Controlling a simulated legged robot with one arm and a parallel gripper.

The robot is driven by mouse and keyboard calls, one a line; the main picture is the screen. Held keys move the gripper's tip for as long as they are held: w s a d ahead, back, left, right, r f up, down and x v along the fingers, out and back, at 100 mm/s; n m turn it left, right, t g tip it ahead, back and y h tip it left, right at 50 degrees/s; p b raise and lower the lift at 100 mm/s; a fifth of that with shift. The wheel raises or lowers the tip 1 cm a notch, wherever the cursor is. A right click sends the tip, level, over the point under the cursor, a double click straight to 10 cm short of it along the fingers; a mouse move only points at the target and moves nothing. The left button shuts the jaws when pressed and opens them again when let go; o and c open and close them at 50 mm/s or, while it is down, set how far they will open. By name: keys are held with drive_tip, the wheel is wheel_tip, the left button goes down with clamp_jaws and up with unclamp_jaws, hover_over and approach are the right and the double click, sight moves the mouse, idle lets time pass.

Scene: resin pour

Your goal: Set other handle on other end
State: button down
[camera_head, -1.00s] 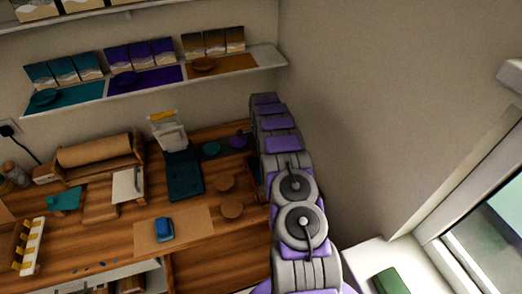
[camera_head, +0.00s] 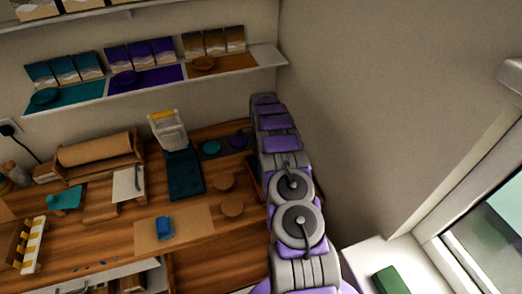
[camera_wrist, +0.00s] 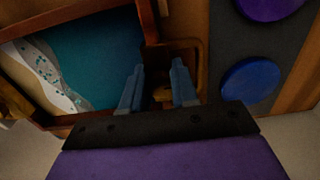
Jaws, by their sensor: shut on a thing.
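In the wrist view, my gripper (camera_wrist: 158,88) has its two blue-grey fingers on either side of a small, dark golden piece (camera_wrist: 162,94), which looks like a handle. It is shut on this piece, at the end of a wooden-framed tray (camera_wrist: 147,22). The tray holds a teal surface (camera_wrist: 100,50) with a white and sandy wave along its left side. Shadow hides whether the handle touches the tray. In the head view my arm hides the gripper and most of the tray.
A blue disc (camera_wrist: 250,80) and a purple disc (camera_wrist: 270,5) lie on a dark mat (camera_wrist: 232,45) right of the gripper. In the head view, a blue block (camera_head: 165,228) sits on brown paper (camera_head: 200,222). A wall stands close right of my arm.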

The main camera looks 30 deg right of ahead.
drive_tip(key=shift+f, duration=0.1)
drive_tip(key=c, duration=0.8)
unclamp_jaws()
drive_tip(key=shift+r+p, duration=0.9)
drive_tip(key=shift+r, duration=3.15)
